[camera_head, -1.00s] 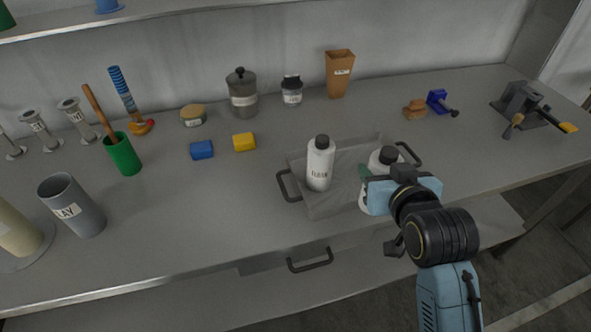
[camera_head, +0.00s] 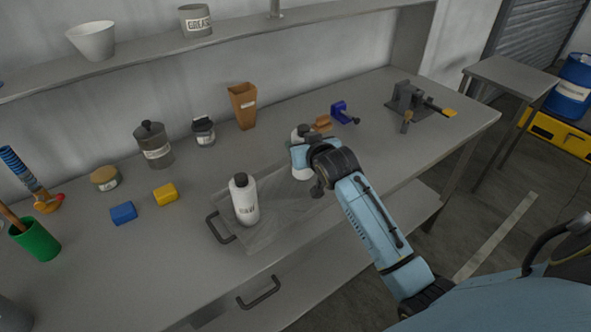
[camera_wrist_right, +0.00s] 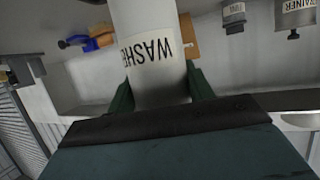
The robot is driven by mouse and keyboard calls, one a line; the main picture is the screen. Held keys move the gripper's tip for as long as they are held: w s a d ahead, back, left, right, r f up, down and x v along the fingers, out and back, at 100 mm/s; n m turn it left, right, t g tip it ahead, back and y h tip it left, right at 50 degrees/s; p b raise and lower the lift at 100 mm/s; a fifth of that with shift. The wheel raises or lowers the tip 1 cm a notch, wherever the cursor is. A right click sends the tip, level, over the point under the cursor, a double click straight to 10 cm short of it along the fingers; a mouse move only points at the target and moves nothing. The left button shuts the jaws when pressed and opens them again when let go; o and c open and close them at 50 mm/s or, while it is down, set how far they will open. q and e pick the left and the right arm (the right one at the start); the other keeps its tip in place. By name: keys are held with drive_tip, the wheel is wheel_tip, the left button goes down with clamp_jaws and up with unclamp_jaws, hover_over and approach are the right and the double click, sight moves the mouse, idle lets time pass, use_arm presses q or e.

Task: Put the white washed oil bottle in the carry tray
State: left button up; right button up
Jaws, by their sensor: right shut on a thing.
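The white washed oil bottle (camera_wrist_right: 148,30), with a label starting "WASH", stands between the green fingers of my right gripper (camera_wrist_right: 160,88) in the right wrist view. In the head view, my right gripper (camera_head: 302,157) hides most of this bottle, and a white lower part (camera_head: 302,174) shows. The gripper is shut on it at the back right part of the grey carry tray (camera_head: 262,236). I cannot tell whether the bottle touches the tray floor. A second white bottle (camera_head: 244,203) with a black cap stands upright in the tray's left part. My left gripper is out of view.
Behind the tray are a dark lidded pot (camera_head: 154,148), a small jar (camera_head: 203,132) and a brown tapered container (camera_head: 242,106). Blue (camera_head: 123,212) and yellow (camera_head: 165,194) blocks lie left. A vise-like device (camera_head: 412,100) sits right. Bench between blocks and tray is free.

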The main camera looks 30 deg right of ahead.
drive_tip(key=shift+f+b, duration=0.3)
drive_tip(key=shift+f, duration=2.25)
drive_tip(key=shift+f, duration=0.2)
drive_tip(key=o, duration=1.2)
drive_tip(key=shift+r, duration=0.15)
drive_tip(key=p+v, duration=0.1)
drive_tip(key=v, duration=1.1)
